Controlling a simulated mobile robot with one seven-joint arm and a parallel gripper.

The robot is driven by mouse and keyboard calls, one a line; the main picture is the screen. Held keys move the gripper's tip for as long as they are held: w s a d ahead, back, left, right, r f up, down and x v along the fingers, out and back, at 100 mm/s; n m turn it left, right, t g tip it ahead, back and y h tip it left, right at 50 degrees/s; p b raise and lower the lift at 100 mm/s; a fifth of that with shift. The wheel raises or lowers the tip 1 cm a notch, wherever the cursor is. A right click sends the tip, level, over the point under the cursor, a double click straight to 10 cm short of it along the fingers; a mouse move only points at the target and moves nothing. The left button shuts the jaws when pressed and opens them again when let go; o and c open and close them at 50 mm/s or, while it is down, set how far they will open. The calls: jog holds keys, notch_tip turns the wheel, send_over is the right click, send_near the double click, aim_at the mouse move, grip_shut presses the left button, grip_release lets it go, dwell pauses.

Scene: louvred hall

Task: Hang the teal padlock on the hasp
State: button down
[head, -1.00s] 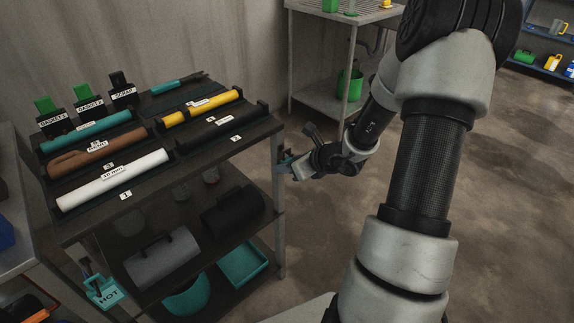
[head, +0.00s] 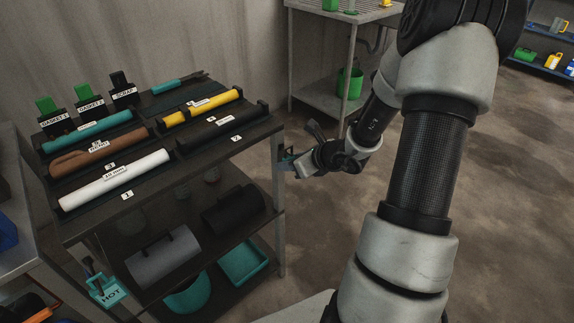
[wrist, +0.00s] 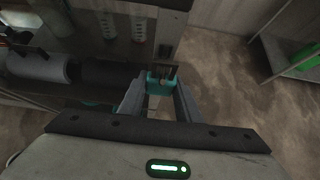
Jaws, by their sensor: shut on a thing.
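The teal padlock (wrist: 160,86) is between the two fingers of my gripper (wrist: 159,100) in the wrist view. My gripper is shut on it. In the head view my gripper (head: 289,163) is beside the right end of the dark workbench, near its corner leg, and only a little teal shows there. A small dark fitting (wrist: 166,51) lies just past the padlock in the wrist view; it may be the hasp, but I cannot make out its shape. I cannot tell whether the shackle touches it or is around it.
The dark workbench (head: 228,152) holds several coloured rolls on top. A metal table (head: 322,98) stands behind. The floor at right is clear.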

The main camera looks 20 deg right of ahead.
jog(key=s+d, duration=0.3)
jog(key=s, duration=0.5)
jog(key=shift+r, duration=0.15)
